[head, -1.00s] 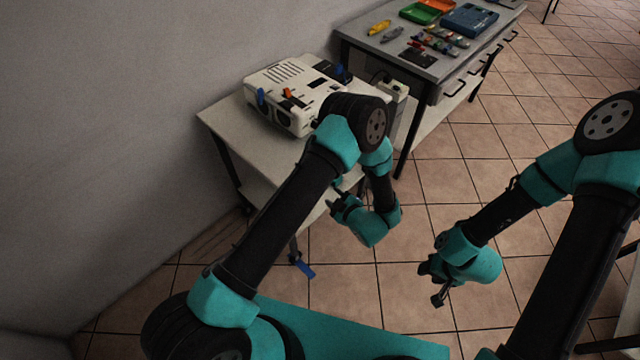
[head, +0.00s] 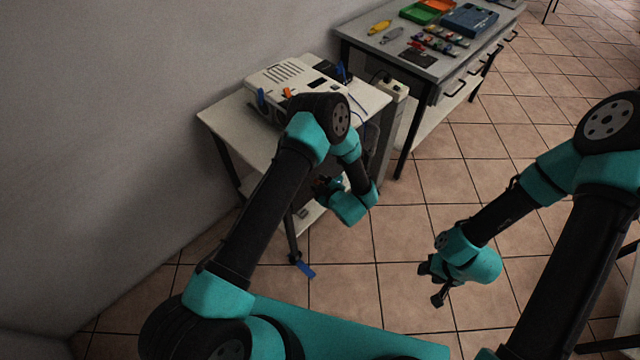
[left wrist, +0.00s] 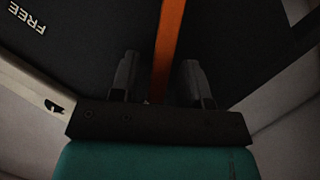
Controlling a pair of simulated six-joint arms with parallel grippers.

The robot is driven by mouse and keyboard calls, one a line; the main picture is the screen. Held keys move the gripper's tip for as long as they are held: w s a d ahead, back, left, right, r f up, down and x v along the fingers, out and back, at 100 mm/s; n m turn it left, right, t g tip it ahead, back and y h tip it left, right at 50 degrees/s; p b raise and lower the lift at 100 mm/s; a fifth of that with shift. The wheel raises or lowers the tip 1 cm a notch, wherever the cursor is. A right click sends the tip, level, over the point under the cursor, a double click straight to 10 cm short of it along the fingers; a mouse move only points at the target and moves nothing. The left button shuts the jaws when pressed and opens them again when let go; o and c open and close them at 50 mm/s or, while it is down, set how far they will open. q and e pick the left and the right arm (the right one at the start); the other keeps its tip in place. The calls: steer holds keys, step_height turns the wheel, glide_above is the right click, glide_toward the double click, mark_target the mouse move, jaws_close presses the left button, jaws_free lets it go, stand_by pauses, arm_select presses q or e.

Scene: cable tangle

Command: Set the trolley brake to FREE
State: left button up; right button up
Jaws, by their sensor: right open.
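In the left wrist view an orange lever (left wrist: 169,45) runs down between the two fingers of my left gripper (left wrist: 158,80). The fingers are apart, one on each side of it, with a visible gap at the left finger. The word FREE (left wrist: 27,17) is printed upside down on a dark panel at the upper left. In the head view my left gripper (head: 322,187) is below the top of the trolley (head: 229,124), partly hidden by my left arm; the lever cannot be made out there. My right gripper (head: 431,283) is open and empty above the floor.
A white machine (head: 276,76) with blue and orange parts stands on the trolley. A blue tab (head: 305,269) shows at the foot of a trolley leg. A grey workbench (head: 440,72) with trays and tools stands behind. The tiled floor (head: 410,230) between the arms is clear.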

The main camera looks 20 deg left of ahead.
arm_select(q)
jaws_close()
stand_by(0.5)
